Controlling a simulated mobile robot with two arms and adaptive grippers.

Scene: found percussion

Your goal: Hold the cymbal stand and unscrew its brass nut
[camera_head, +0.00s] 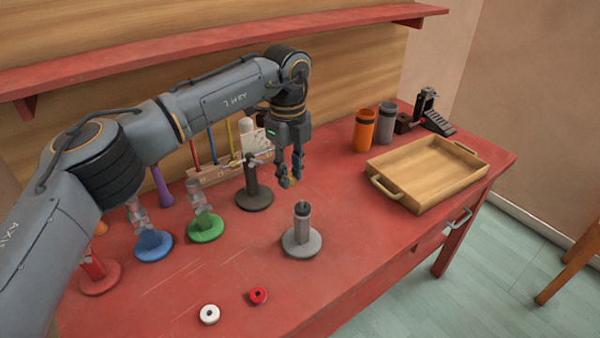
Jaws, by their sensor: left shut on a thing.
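A grey stand (302,241) with a round base and a short upright post stands on the red table. A thin dark tip shows at the top of its post. My left gripper (290,182) points down, shut on a small brass-coloured piece that looks like the brass nut (286,184). It is held above and slightly left of the grey stand's post, apart from it. The fingers hide part of the piece. A dark stand (254,197) stands left of the gripper. My right gripper is not in view.
Green (206,228), blue (153,245) and red (98,275) stands are at the left. A white ring (209,314) and a red ring (258,295) lie near the front. A wooden tray (410,204), orange can (364,130), grey can (386,122) and black pedal (438,122) are at the right.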

